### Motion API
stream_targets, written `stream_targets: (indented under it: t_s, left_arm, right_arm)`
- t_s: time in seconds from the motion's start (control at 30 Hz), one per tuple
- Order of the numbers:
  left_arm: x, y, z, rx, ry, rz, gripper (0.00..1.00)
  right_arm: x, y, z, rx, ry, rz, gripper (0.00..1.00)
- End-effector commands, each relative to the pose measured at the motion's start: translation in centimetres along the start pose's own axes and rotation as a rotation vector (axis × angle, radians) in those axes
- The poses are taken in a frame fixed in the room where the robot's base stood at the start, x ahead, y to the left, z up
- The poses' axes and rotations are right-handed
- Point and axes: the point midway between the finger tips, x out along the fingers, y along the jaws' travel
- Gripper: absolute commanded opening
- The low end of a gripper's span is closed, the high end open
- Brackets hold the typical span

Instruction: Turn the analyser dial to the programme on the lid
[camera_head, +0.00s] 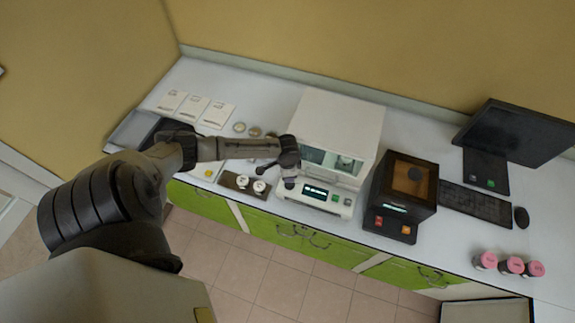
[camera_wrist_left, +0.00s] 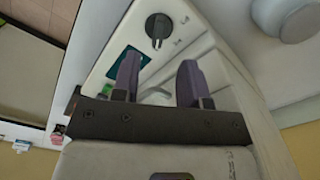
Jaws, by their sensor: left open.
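The white analyser (camera_head: 340,120) stands in the middle of the counter, with a lit display (camera_head: 315,192) on its front panel. In the left wrist view a dark round dial (camera_wrist_left: 158,27) with a light pointer bar sits on the white panel (camera_wrist_left: 195,45), beside small marks too small to read. My left gripper (camera_head: 290,180) is at the left end of the panel in the head view. Its two fingers (camera_wrist_left: 160,66) are apart and empty, with the dial beyond their tips. Three jars with pink lids (camera_head: 511,264) stand at the right; no lid marking is readable.
A black box-shaped device (camera_head: 403,192) stands close right of the analyser. A monitor (camera_head: 515,132), keyboard (camera_head: 476,203) and mouse (camera_head: 521,217) are farther right. A dark tray with white round pieces (camera_head: 243,184) lies left of the analyser, with white cards (camera_head: 193,106) behind.

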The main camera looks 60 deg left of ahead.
Motion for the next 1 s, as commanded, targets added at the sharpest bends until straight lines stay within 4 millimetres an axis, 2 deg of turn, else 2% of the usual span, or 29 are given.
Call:
stream_targets:
  t_s: [0.2, 0.4, 0.6, 1.0]
  left_arm:
    - [-3.6, 0.0, 0.0, 0.004, 0.000, -0.002, 0.40]
    - [-5.5, 0.0, 0.0, 0.002, -0.001, 0.000, 0.40]
    - [-6.1, 0.0, 0.0, 0.001, -0.001, 0.000, 0.40]
    - [-6.1, 0.0, 0.0, 0.001, -0.001, 0.000, 0.40]
  right_arm:
    - [0.3, -0.1, 0.1, 0.003, 0.001, -0.003, 0.43]
    - [0.5, -0.1, 0.1, 0.003, 0.000, -0.003, 0.43]
    - [0.5, -0.1, 0.1, 0.003, 0.000, -0.002, 0.43]
    - [0.5, 0.2, 0.2, -0.006, -0.001, 0.005, 0.43]
